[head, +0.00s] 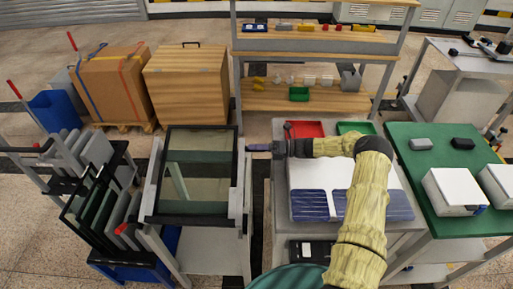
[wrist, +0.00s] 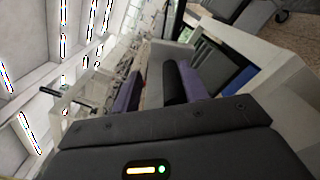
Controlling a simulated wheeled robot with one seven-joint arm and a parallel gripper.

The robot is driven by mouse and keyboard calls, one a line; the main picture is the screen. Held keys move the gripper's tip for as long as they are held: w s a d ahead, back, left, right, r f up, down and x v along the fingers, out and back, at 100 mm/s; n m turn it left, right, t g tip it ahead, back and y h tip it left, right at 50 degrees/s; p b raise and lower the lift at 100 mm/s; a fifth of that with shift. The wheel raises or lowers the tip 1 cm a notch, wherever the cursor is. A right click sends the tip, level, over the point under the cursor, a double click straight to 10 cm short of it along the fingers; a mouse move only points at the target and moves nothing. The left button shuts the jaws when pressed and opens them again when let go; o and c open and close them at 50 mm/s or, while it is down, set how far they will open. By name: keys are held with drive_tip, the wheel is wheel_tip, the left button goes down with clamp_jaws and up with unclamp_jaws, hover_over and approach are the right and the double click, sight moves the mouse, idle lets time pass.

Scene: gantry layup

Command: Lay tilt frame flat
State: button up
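The tilt frame (head: 236,160) is a black rectangular frame with glass panes, on a pale stand left of centre in the head view. Its face shows from above; I cannot tell exactly how far it is tilted. My gripper (head: 258,148) reaches left to the frame's upper right side, close beside its edge. In the wrist view the fingers of my gripper (wrist: 155,88) stand apart, with a gap between them. A dark rounded bar (wrist: 173,83) shows by the right finger; I cannot tell whether it touches it. The fingertips' contact with the frame is unclear.
A grey table (head: 280,215) with a white sheet, blue panels and red and green trays stands under my arm. A green table (head: 415,172) is at right. A rack of panels (head: 100,205) is at left. Boxes (head: 187,85) and a shelf bench (head: 335,100) stand behind.

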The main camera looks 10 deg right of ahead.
drive_tip(key=s+d+b, duration=0.1)
drive_tip(key=d, duration=0.4)
drive_tip(key=d+b, duration=0.2)
drive_tip(key=d, duration=0.3)
drive_tip(key=s+d+b, duration=0.1)
drive_tip(key=d, duration=0.5)
drive_tip(key=shift+s+f, duration=0.1)
drive_tip(key=shift+s, duration=0.2)
drive_tip(key=shift+s+d, duration=0.15)
drive_tip(key=shift+d, duration=0.45)
